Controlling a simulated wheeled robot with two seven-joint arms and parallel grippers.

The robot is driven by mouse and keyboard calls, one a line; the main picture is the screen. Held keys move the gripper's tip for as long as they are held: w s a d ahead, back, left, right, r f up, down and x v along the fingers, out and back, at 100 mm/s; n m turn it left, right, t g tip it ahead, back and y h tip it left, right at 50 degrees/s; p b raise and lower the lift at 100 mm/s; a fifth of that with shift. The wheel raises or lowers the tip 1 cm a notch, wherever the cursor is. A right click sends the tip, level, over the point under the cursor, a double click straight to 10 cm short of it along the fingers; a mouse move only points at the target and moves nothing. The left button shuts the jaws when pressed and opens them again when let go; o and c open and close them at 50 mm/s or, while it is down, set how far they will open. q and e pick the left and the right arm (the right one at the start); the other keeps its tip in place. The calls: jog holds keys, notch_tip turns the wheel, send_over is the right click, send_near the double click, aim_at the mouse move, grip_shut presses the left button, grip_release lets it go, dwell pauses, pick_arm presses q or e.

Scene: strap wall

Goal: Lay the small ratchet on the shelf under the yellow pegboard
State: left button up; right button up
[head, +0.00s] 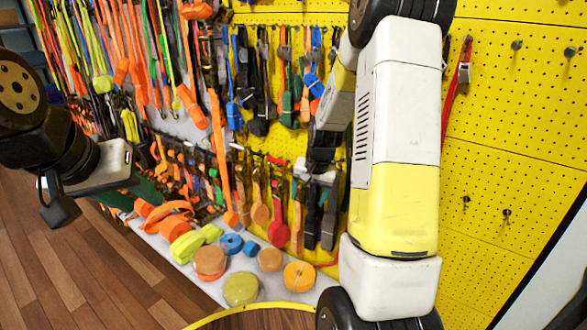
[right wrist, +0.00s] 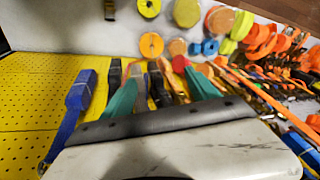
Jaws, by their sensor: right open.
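Several ratchets and straps hang on the yellow pegboard (head: 490,130); I cannot tell which is the small ratchet. A row of dark, orange and red handles (head: 278,228) hangs low, just above the pale shelf (head: 205,287). My right gripper (head: 312,185) is in front of this low row, partly hidden by my right arm. In the right wrist view its teal fingers (right wrist: 160,80) are spread, with dark and grey hanging pieces beyond and between them; I see nothing clearly held. My left gripper (head: 135,188) is at the left, away from the pegboard, its fingertips mostly hidden.
The shelf holds orange and yellow rolls (head: 299,276), blue rolls (head: 231,244) and orange strap bundles (head: 165,215). Many straps hang at the upper left. A blue strap (right wrist: 78,100) hangs close beside my right gripper. A red strap (head: 459,85) hangs on the right panel, among bare hooks.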

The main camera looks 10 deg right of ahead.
jog(key=s+a+r+n+t, duration=0.1)
jog(key=s+a+r+n, duration=0.15)
jog(key=s+r, duration=0.4)
jog(key=s+a+r+n+t, duration=0.1)
jog(key=s+a+r, duration=0.25)
jog(key=r, duration=0.65)
jog(key=s+a+r+n, duration=0.1)
jog(key=s+r, duration=0.2)
jog(key=s, duration=0.4)
jog(key=s+a+r+n+y, duration=0.1)
jog(key=s+r, duration=0.2)
jog(key=s, duration=0.4)
jog(key=shift+s+r+t, duration=0.15)
jog(key=shift+r+t, duration=0.2)
jog(key=shift+t, duration=0.05)
jog(key=shift+a+n, duration=0.1)
jog(key=shift+n, duration=0.15)
jog(key=shift+c, duration=0.2)
